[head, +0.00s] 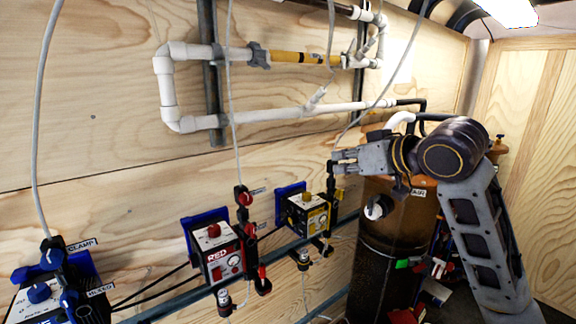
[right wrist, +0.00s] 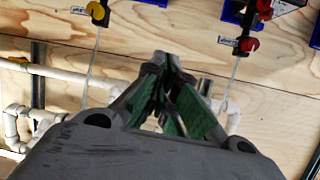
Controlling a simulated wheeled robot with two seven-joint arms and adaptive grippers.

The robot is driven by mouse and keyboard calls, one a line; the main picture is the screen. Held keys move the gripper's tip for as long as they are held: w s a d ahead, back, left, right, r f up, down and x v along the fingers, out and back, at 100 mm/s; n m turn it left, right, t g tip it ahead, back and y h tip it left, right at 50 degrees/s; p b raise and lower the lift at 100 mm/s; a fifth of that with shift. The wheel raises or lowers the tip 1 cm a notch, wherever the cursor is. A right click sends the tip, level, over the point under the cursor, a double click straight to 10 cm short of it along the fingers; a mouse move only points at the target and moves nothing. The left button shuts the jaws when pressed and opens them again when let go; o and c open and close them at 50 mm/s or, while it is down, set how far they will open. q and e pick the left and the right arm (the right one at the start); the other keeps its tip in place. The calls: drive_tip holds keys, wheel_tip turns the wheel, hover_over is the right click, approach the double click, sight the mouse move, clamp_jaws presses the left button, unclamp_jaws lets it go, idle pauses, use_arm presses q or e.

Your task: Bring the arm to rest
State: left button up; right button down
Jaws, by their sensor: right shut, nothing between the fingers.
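My right arm comes in from the right in the head view. Its gripper (head: 345,161) is raised in front of the plywood wall, pointing left, just above the yellow-faced control box (head: 307,214) and left of the brown tank. In the right wrist view the gripper (right wrist: 168,62) shows with its fingers together and nothing between them. The wall, white pipes and hoses lie behind it. My left gripper is not in either view.
White pipes (head: 270,115) run along the plywood wall. Below hang a red-faced box (head: 215,262) and a blue-knobbed box (head: 40,293) with hoses. A dark brown tank (head: 385,265) stands under my right forearm, with small items on the floor beside it.

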drive_tip(key=s+d+f+m+g+h, duration=0.1)
drive_tip(key=s+d+f+g+h, duration=0.1)
drive_tip(key=f, duration=1.3)
drive_tip(key=s+d+f+m+g+h, duration=0.1)
drive_tip(key=s+f, duration=0.2)
drive_tip(key=f, duration=1.2)
drive_tip(key=s+d+f+m+g+h, duration=0.1)
drive_tip(key=s+d+f+g+h, duration=0.2)
drive_tip(key=s+f, duration=0.75)
drive_tip(key=s+d+f+m+g+h, duration=0.15)
drive_tip(key=s+d+f, duration=0.25)
drive_tip(key=s+f, duration=0.65)
wheel_tip(320, 180, down, 33)
drive_tip(key=s+d+n+g, duration=0.1)
drive_tip(key=s+d+g, duration=0.1)
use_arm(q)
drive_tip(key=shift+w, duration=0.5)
use_arm(e)
drive_tip(key=s+d+f, duration=0.3)
drive_tip(key=s+f, duration=0.7)
drive_tip(key=s+d+f, duration=0.2)
drive_tip(key=s+f, duration=0.7)
drive_tip(key=s, duration=0.2)
drive_tip(key=shift+d+f+g, duration=0.35)
drive_tip(key=shift+d, duration=0.05)
